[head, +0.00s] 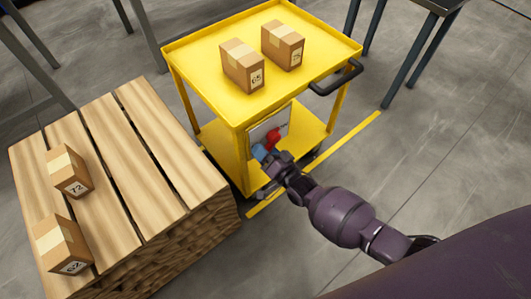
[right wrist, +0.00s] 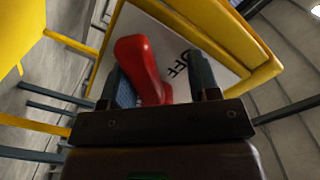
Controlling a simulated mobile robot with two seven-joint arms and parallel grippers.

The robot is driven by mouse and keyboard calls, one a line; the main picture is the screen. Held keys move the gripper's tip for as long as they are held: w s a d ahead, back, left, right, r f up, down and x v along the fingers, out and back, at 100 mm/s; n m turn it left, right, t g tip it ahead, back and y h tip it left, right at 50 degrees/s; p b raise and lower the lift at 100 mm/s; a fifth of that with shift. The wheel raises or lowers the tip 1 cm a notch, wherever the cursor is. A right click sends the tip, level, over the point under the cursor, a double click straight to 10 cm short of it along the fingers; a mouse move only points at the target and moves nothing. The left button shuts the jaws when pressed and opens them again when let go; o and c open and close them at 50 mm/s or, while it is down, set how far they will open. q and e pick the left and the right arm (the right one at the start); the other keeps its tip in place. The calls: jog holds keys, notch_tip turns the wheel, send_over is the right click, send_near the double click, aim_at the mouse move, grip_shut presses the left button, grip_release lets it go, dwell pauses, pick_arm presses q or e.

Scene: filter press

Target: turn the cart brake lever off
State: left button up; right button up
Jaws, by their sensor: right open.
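The yellow cart (head: 207,72) stands in the middle of the head view. Its red brake lever (head: 273,138) is on a pale panel (head: 283,121) at the cart's near end. My right gripper (head: 264,155) is at this panel, beside the lever. In the right wrist view, the red lever (right wrist: 142,68) rises between the two open fingers (right wrist: 160,80), nearer the left one. I cannot tell whether a finger touches it. Dark lettering shows on the panel (right wrist: 178,42), partly hidden. My left gripper is not in view.
Two cartons, one of them (head: 242,66), sit on the cart's top, with a black handle (head: 336,78) at its right. A wooden pallet stack (head: 150,160) with two cartons stands close on the left. A yellow floor line (head: 345,143) runs by the cart.

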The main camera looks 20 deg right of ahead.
aim_at(259, 117)
jog(key=o, duration=0.5)
jog(key=r+p, duration=0.1)
jog(key=r, duration=0.3)
jog(key=w+r+p, duration=0.1)
jog(key=r+p, duration=0.1)
jog(key=r, duration=0.2)
jog(key=w+r+p, duration=0.1)
jog(key=r, duration=0.3)
jog(key=shift+r, duration=0.25)
jog(key=r, duration=0.1)
jog(key=r+p, duration=0.1)
jog(key=r, duration=0.2)
jog(key=shift+s+d+p, duration=0.25)
jog(key=shift+s+p, duration=0.05)
jog(key=shift+s, duration=0.05)
jog(key=r, duration=0.1)
jog(key=s+r, duration=0.1)
jog(key=shift+a+r+p, duration=0.3)
jog(key=shift+a+p, duration=0.1)
jog(key=c, duration=0.5)
jog(key=shift+d+f, duration=0.15)
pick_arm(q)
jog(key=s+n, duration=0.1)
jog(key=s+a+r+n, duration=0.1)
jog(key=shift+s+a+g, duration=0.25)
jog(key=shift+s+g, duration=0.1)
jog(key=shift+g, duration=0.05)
pick_arm(e)
jog(key=shift+s, duration=0.15)
